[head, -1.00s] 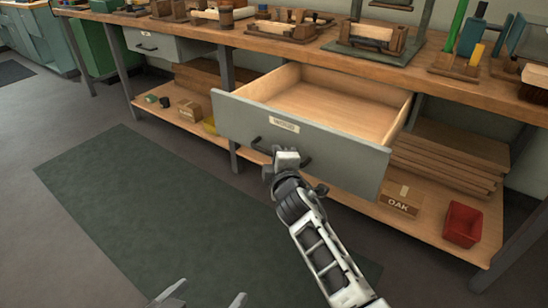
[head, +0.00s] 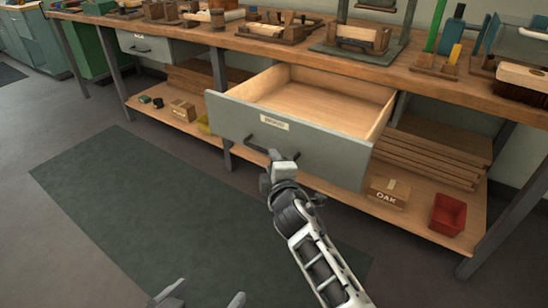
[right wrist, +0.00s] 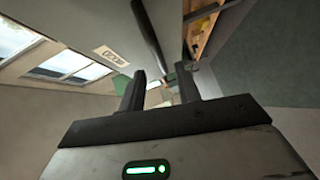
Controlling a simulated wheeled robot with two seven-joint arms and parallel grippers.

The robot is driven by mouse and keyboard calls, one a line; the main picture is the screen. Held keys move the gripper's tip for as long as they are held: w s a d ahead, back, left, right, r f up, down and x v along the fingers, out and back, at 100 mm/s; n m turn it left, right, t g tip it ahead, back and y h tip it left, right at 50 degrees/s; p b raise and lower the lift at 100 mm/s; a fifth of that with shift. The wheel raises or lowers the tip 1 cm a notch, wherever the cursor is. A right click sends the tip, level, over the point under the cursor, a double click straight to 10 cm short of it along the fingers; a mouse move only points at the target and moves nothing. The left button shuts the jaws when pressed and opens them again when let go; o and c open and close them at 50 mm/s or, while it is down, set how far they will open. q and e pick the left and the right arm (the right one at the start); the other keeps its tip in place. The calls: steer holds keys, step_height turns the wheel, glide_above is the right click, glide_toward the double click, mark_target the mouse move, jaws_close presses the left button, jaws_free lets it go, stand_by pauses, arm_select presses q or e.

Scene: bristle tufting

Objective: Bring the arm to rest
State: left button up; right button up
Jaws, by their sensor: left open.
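The grey-fronted drawer (head: 230,118) stands pulled out from under the workbench, and its visible wooden inside is empty. Its dark bar handle (head: 258,146) is on the front. My right gripper (head: 284,158) is just in front of the handle's right part. In the right wrist view its two fingers (right wrist: 161,82) are spread, and the dark handle (right wrist: 150,38) shows beyond them, not clamped. My left gripper (head: 208,293) is at the bottom edge of the head view, low over the floor, fingers apart and empty, partly cut off.
The workbench top (head: 300,45) holds several wooden fixtures and a brush (head: 522,80). The lower shelf carries stacked boards (head: 430,160), an OAK box (head: 387,190) and a red bin (head: 448,214). A green mat (head: 130,200) lies on clear floor in front.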

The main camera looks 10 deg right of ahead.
arm_select(q)
steer(key=shift+s+d+r, duration=0.1)
steer(key=shift+s+r, duration=0.25)
steer(key=shift+s, duration=0.15)
arm_select(e)
steer(key=shift+s, duration=1)
